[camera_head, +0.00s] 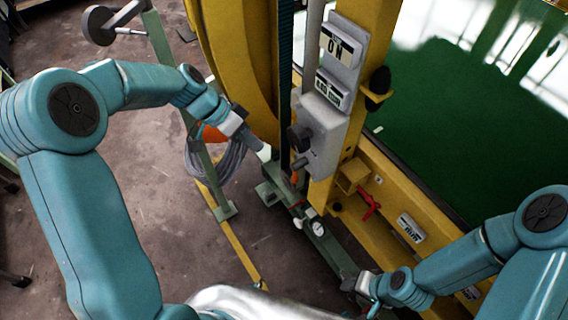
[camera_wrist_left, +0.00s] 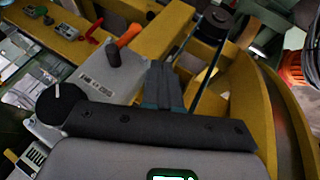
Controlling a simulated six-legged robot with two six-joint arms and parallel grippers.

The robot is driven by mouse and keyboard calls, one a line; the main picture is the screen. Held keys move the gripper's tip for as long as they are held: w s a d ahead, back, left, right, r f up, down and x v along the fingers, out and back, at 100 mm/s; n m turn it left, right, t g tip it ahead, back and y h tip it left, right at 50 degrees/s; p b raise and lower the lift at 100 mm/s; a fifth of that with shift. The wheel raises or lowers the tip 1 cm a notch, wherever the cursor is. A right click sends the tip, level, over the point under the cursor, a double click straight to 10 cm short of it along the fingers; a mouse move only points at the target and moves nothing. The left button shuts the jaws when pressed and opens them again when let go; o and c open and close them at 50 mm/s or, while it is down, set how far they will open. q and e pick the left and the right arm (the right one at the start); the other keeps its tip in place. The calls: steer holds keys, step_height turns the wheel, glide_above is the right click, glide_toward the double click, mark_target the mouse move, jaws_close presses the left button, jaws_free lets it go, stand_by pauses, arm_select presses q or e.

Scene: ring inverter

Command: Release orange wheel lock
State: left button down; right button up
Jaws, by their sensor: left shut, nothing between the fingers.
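A small orange handle (camera_head: 295,178), which I take for the wheel lock, sits low beside the grey control box on the yellow frame. In the left wrist view an orange lever (camera_wrist_left: 129,34) sticks up at an angle past the edge of a grey plate. My left gripper (camera_head: 266,154) is shut and empty, a little up and left of the handle in the head view. In the left wrist view its closed fingers (camera_wrist_left: 164,80) point toward the frame, apart from the lever. My right gripper (camera_head: 364,284) is low at the right; its fingers are too small to read.
A grey control box (camera_head: 322,135) with a black knob and an ON label (camera_head: 342,45) stands on the yellow post. A red handle (camera_head: 369,206) is on the yellow beam. A grey cable coil (camera_head: 215,162) hangs behind my left wrist. Bare floor (camera_head: 150,190) lies left.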

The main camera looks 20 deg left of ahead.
arm_select(q)
steer(key=d+f+p, duration=0.2)
steer(key=d+f, duration=0.4)
steer(key=d, duration=0.2)
steer(key=shift+s, duration=0.4)
arm_select(e)
step_height(320, 180, up, 2)
steer(key=shift+a+r, duration=0.1)
arm_select(q)
steer(key=shift+d, duration=0.1)
arm_select(e)
steer(key=shift+s+f, duration=0.1)
steer(key=shift+f, duration=0.1)
